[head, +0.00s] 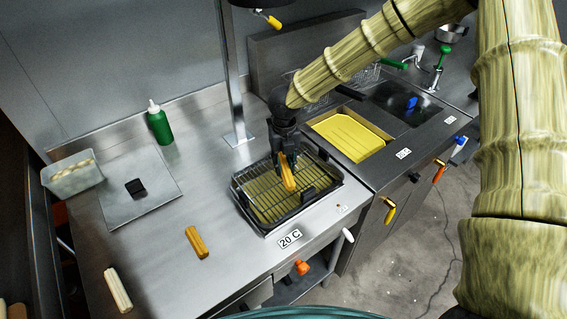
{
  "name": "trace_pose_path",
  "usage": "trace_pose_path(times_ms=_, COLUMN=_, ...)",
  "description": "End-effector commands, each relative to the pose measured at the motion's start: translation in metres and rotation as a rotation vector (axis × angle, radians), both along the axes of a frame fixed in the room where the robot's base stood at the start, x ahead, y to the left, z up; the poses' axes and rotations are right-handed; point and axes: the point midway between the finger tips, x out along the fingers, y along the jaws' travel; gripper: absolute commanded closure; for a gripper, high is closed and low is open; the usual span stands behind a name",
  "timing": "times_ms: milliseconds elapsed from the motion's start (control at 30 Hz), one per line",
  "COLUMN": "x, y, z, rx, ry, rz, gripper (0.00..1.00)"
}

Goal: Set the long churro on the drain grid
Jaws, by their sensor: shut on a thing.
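The drain grid (265,211) is a dark wire rack in a black-rimmed tray on the steel counter, in the middle of the head view. Another golden churro (196,243) lies on the counter left of the tray. A paler churro (118,290) lies at the counter's front left.
A fryer with yellow oil (352,136) is right of the tray. A metal post (236,100) stands behind the tray. A green bottle (159,124), a clear bin (72,177) and a flat plate with a black block (135,187) are at the left. The counter left of the tray is mostly clear.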

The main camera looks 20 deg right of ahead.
Motion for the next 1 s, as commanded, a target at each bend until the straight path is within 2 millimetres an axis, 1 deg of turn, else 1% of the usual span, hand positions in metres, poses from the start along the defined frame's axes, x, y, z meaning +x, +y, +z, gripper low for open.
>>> trace_pose_path(times_ms=133, x=0.000, y=0.000, z=-0.011, rx=0.000, ry=0.001, rz=-0.001, gripper=0.93)
trace_pose_path(times_ms=533, x=0.000, y=0.000, z=-0.016, rx=0.001, ry=-0.001, rz=-0.001, gripper=0.93)
trace_pose_path(times_ms=567, x=0.000, y=0.000, z=-0.016, rx=0.001, ry=-0.001, rz=-0.001, gripper=0.69)
trace_pose_path(times_ms=633, x=0.000, y=0.000, z=-0.016, rx=0.001, ry=-0.001, rz=-0.001, gripper=0.56)
trace_pose_path(times_ms=667, x=0.000, y=0.000, z=-0.016, rx=0.001, ry=-0.001, rz=-0.001, gripper=0.53)
trace_pose_path(times_ms=1000, x=0.000, y=0.000, z=-0.014, rx=0.001, ry=-0.001, rz=-0.001, gripper=0.53)
